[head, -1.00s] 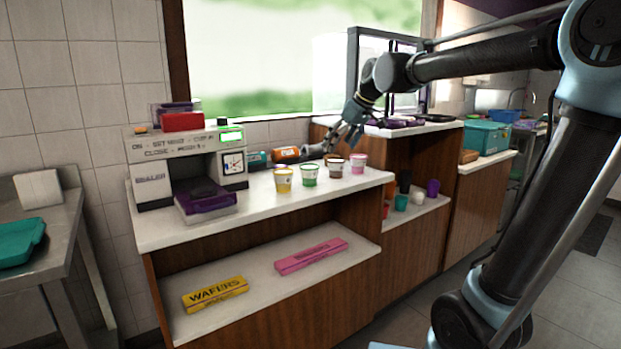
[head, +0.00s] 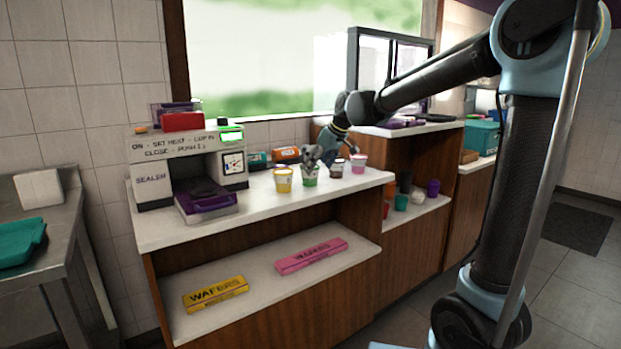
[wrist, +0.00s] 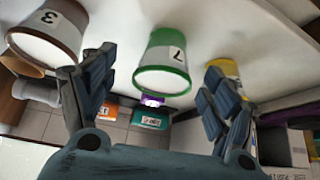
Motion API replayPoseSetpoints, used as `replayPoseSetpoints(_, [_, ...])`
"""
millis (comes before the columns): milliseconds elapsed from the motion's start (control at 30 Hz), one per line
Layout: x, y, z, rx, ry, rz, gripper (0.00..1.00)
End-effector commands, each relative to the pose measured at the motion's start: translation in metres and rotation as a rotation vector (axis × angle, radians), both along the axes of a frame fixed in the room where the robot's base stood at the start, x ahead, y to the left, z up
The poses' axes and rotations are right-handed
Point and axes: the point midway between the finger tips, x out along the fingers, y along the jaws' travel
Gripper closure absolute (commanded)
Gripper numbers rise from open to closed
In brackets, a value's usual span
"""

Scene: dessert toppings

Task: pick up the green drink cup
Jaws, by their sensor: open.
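The green drink cup (head: 310,176) stands on the white counter between a yellow cup (head: 283,180) and a brown cup (head: 336,168). In the wrist view the green-banded cup (wrist: 163,62), marked 7, lies between and beyond my two spread fingers. My gripper (head: 318,155) is open at the cup's top in the head view and partly hides its rim. In the wrist view my gripper (wrist: 155,100) shows nothing held, and I cannot tell whether a finger touches the cup.
A pink cup (head: 358,164) stands at the right of the row. The sealer machine (head: 190,165) is to the left. Orange (head: 287,155) and teal boxes lie behind the cups. The brown cup (wrist: 47,40), marked 3, is close to my left-hand finger in the wrist view.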

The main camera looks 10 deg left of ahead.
Motion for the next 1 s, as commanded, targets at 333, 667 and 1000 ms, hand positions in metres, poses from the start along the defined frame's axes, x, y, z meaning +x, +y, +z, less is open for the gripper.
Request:
replayPoseSetpoints(333, [0.004,0.013,-0.016,0.0,0.001,0.001,0.21])
replayPoseSetpoints(667, [0.011,0.032,-0.044,0.0,0.0,0.0,0.21])
replayPoseSetpoints(1000, [0.011,0.032,-0.045,0.0,0.0,-0.001,0.5])
